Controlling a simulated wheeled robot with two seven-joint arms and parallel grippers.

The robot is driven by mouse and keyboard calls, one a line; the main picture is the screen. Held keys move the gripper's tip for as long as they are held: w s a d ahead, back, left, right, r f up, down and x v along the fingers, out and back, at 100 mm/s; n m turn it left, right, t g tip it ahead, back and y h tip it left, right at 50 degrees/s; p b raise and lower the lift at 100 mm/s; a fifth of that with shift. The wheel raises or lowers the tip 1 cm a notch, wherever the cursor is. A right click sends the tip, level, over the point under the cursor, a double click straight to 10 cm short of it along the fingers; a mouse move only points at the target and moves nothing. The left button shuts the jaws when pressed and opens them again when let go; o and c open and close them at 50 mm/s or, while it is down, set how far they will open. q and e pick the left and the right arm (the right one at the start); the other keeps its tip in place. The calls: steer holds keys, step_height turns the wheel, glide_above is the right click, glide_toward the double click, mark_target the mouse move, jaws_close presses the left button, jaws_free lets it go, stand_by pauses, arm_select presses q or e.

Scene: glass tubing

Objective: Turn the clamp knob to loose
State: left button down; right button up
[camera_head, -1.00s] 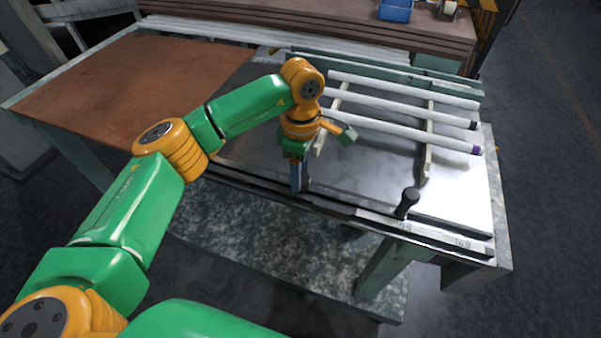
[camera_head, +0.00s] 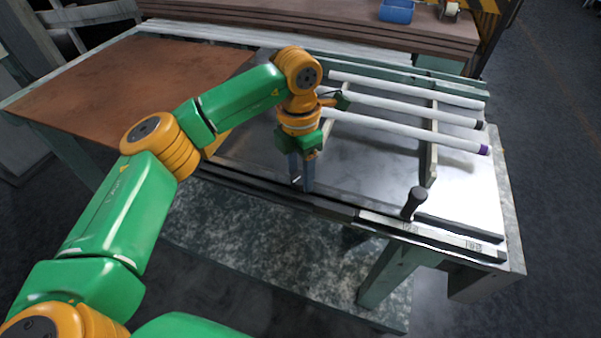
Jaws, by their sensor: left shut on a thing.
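My left gripper (camera_head: 302,186) points straight down at the front rail (camera_head: 330,209) of the metal-topped bench. Its two fingers stand side by side and are shut on the clamp knob, which is mostly hidden between them. I cannot read the knob's setting. A black upright handle (camera_head: 414,203) stands farther right on the same rail, apart from the gripper. My right gripper is out of view.
Several white tubes (camera_head: 420,133) lie across wooden supports (camera_head: 431,150) behind and right of the gripper. A brown board (camera_head: 110,85) covers the left of the bench. A blue bin (camera_head: 396,11) stands at the back. The metal top (camera_head: 370,165) near the handle is clear.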

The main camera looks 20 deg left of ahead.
mark_target(299, 176)
arm_select(q)
steer(key=shift+n+b, duration=0.45)
steer(key=shift+n, duration=1.45)
steer(key=shift+r, duration=0.1)
steer(key=shift+c, duration=1.5)
jaws_free()
steer(key=shift+r, duration=0.3)
step_height(299, 176, up, 6)
steer(key=shift+r+b, duration=0.25)
steer(key=shift+b, duration=0.2)
steer(key=shift+a, duration=0.1)
steer(key=shift+f, duration=0.1)
